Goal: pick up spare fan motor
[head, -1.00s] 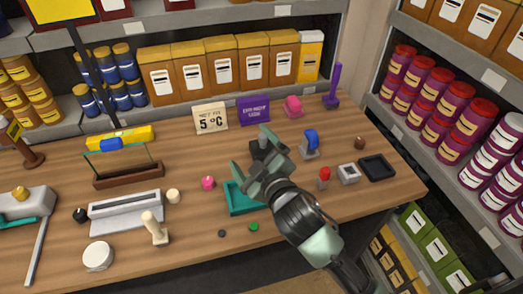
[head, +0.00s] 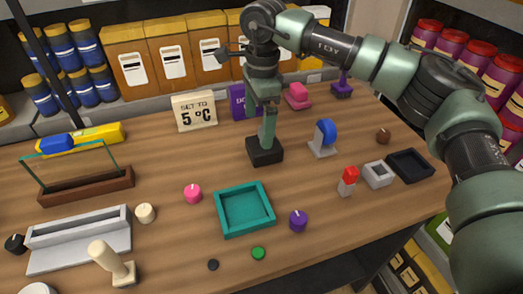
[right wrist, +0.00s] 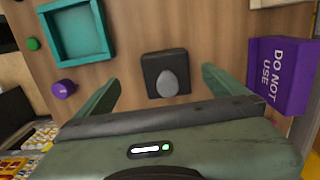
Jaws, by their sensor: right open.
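A dark square block with a grey rounded knob on top, which I take to be the spare fan motor, stands on the wooden table in the head view (head: 265,153). It also shows in the right wrist view (right wrist: 153,62), between my fingers. My right gripper (head: 266,128) points down over it from above. In the right wrist view its two fingers (right wrist: 161,78) are apart, one on each side of the block, with nothing held. In the head view a finger hides part of the block's top. My left gripper is not in view.
A teal tray (head: 226,228) and purple knob (head: 298,221) stand in front of the block. A blue-and-grey piece (head: 324,140) is close to its right. The purple "DO NOT USE" sign (right wrist: 285,75) and "5 °C" sign (head: 194,111) stand behind. Bare wood surrounds the block.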

